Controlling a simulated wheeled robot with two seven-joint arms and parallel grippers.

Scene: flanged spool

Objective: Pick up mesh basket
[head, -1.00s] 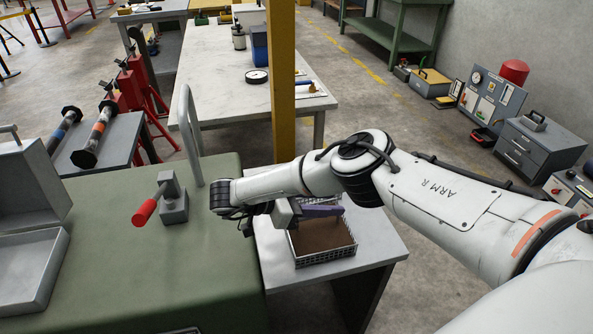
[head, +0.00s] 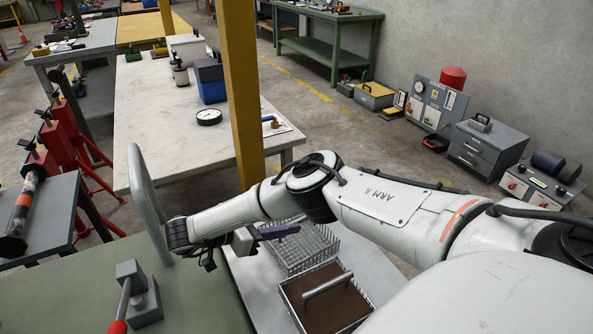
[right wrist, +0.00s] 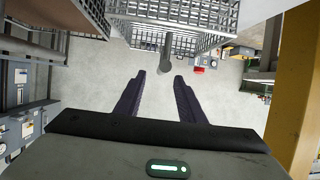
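A wire mesh basket with a brown bottom (head: 362,325) and a raised grey bar handle (head: 328,285) stands on the pale side table. A second mesh basket (head: 318,252) stands just behind it, partly hidden by my right arm. My right gripper (head: 298,229) has dark purple fingers and hangs above the rear basket's left part. In the right wrist view the fingers (right wrist: 160,77) are apart with nothing held between them. Mesh basket walls (right wrist: 190,38) fill the top there, and a grey bar end (right wrist: 165,66) shows beyond the fingertips. My left gripper is out of view.
A yellow post (head: 243,90) rises just behind the side table. A green bench with a red-knobbed lever (head: 138,295) and a grey upright loop (head: 148,205) lie left of my right gripper. A white table (head: 160,120) stands behind.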

